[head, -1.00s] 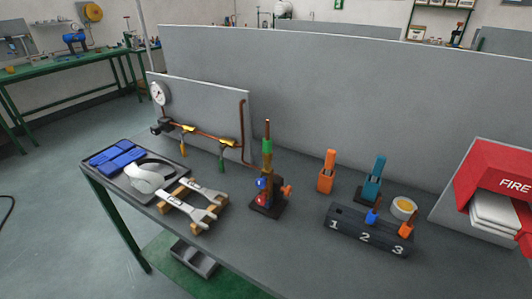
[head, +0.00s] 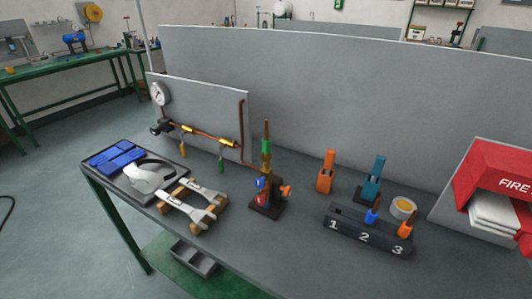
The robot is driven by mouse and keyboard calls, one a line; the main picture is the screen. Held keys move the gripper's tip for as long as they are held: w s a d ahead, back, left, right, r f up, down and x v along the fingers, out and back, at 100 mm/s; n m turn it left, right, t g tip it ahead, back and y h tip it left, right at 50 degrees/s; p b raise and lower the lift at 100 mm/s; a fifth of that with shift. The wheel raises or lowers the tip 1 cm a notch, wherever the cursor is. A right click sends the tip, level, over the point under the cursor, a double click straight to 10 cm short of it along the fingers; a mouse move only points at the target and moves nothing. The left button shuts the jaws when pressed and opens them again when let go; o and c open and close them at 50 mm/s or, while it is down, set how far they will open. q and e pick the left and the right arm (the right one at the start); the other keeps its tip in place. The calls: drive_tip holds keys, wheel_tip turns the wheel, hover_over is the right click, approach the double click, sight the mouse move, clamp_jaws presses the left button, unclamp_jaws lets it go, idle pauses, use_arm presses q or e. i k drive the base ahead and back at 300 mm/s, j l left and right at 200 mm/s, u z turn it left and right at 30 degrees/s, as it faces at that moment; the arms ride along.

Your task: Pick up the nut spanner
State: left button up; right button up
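Two silver-grey spanners lie side by side on a wooden rack (head: 196,228) on the grey bench, left of centre in the head view. The farther spanner (head: 204,193) is close behind the nearer spanner (head: 184,207). Both rest flat across the rack, with their jaw ends toward the right. I cannot tell from their looks which one is the nut spanner. Neither of my grippers shows in the head view, and nothing is touching the spanners.
A tray (head: 112,177) with blue gloves (head: 117,156) and clear goggles (head: 148,178) is left of the rack. A torch stand (head: 267,195) is to its right. Farther right are a numbered black block (head: 368,232) and a red fire box (head: 492,180). A grey partition (head: 330,100) stands behind.

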sight(196, 215)
drive_tip(key=i+j+z, duration=0.1)
drive_tip(key=j+z, duration=0.4)
drive_tip(key=j, duration=0.8)
drive_tip(key=k+j+z, duration=0.1)
drive_tip(key=j+z, duration=0.4)
drive_tip(key=j, duration=0.8)
